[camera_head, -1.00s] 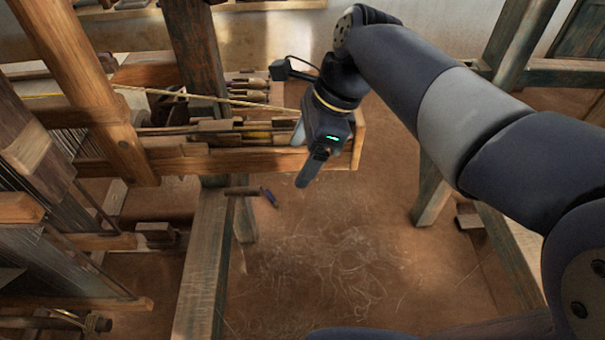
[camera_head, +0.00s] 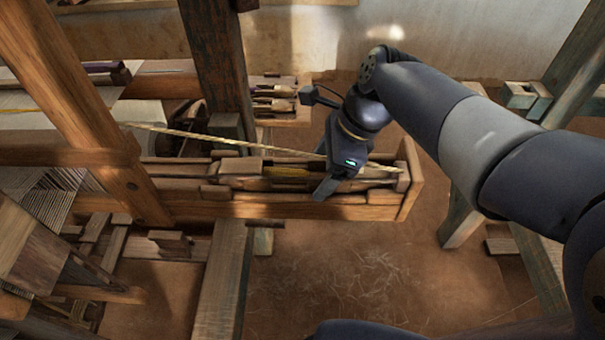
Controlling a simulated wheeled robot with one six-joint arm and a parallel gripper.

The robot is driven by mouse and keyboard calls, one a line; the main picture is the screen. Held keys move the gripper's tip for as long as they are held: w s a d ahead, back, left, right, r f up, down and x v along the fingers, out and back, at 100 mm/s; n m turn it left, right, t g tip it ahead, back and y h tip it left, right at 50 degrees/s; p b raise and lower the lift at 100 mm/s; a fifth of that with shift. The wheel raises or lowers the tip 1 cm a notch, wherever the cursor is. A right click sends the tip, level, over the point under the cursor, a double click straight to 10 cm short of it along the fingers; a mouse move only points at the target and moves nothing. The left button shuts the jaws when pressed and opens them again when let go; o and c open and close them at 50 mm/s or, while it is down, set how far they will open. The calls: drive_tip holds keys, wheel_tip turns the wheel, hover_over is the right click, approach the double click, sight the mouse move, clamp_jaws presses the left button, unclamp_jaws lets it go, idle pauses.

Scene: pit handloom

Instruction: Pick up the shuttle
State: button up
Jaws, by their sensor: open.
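The shuttle appears to be the slim wooden piece with a yellow middle (camera_head: 285,172) lying in the long wooden box at the loom's near beam. Its right part is hidden behind my gripper. My gripper (camera_head: 327,180) is open and points down over this box, just right of the yellow part. One dark finger shows in front, across the box's near wall. The other finger is mostly hidden, so I cannot tell whether either touches the shuttle.
The box's near wall (camera_head: 290,210) and end block (camera_head: 412,180) border the gripper. A yellowish cord (camera_head: 215,138) slants down across the box. Several wound bobbins (camera_head: 275,104) lie in a tray behind. A dark upright post (camera_head: 215,60) stands at left. Bare floor lies in front.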

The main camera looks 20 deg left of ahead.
drive_tip(key=shift+c, duration=0.2)
drive_tip(key=c, duration=1.2)
drive_tip(key=shift+r, duration=0.2)
wheel_tip(320, 180, up, 10)
drive_tip(key=shift+f+p, duration=0.15)
drive_tip(key=shift+p, duration=0.2)
